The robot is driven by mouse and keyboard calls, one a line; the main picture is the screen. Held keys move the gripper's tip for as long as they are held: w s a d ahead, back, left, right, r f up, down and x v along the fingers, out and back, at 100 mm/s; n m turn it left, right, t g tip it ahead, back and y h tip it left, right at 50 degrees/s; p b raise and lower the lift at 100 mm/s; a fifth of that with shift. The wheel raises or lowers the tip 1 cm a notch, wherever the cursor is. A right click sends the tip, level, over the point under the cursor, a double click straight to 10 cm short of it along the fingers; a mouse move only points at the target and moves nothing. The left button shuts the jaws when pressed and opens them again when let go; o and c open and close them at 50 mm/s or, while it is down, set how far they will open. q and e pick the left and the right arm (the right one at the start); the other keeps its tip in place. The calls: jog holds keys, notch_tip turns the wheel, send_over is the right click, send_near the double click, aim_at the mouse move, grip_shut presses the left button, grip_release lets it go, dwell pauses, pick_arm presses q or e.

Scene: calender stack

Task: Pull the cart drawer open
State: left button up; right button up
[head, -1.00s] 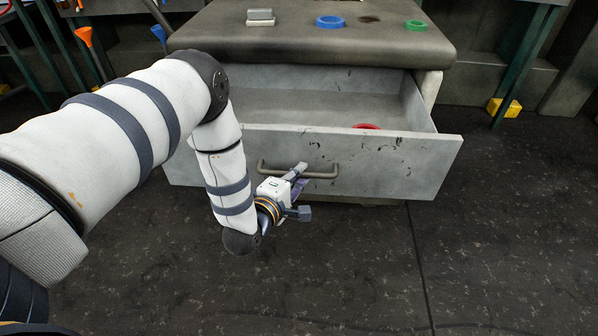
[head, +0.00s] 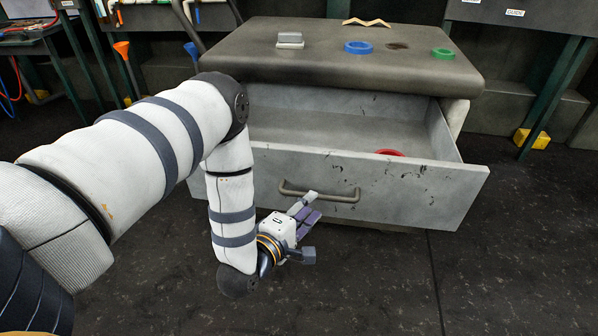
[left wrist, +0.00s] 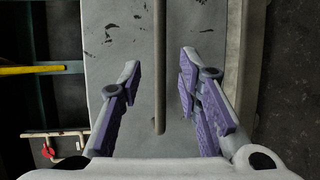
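The grey cart drawer (head: 390,185) stands well out from under the cart's dark top (head: 350,62), with its inside showing. Its bar handle (head: 345,197) runs across the front panel. My left gripper (head: 310,207) is at the front panel, by the left and middle part of the handle. In the left wrist view the purple-padded fingers (left wrist: 160,75) are spread apart, and the handle (left wrist: 159,30) lies between their lines with gaps on both sides. The fingers do not grip it. The drawer front (left wrist: 125,50) also shows there. My right gripper is not in view.
A red ring (head: 389,153) lies inside the drawer. A blue ring (head: 358,47), a green ring (head: 443,53) and a grey block (head: 290,39) are on the cart top. The dark floor (head: 400,285) in front of the drawer is clear.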

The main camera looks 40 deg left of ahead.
pick_arm(q)
jog(key=a+v, duration=0.1)
jog(key=v, duration=0.5)
jog(key=shift+s+d, duration=0.2)
jog(key=shift+d, duration=0.3)
jog(key=s+d+f+m+g+h+p, duration=0.2)
jog(key=s+d+f+m+g+p, duration=0.15)
jog(key=s+m+g, duration=0.35)
jog(key=s+d+f+m+g+h+p, duration=0.1)
jog(key=s+d+f+m+g+p, duration=0.15)
jog(key=s+d+m, duration=0.4)
jog(key=s+a+r+m+g+p, duration=0.1)
jog(key=s+r+m+g, duration=0.1)
jog(key=s, duration=0.8)
jog(key=s+a+r+m+g+p, duration=0.1)
jog(key=s+m+g, duration=0.3)
jog(key=s, duration=0.6)
jog(key=g, duration=0.2)
jog(key=shift+s+r+m+g+y+p, duration=0.3)
jog(key=shift+s+r+m+g, duration=0.05)
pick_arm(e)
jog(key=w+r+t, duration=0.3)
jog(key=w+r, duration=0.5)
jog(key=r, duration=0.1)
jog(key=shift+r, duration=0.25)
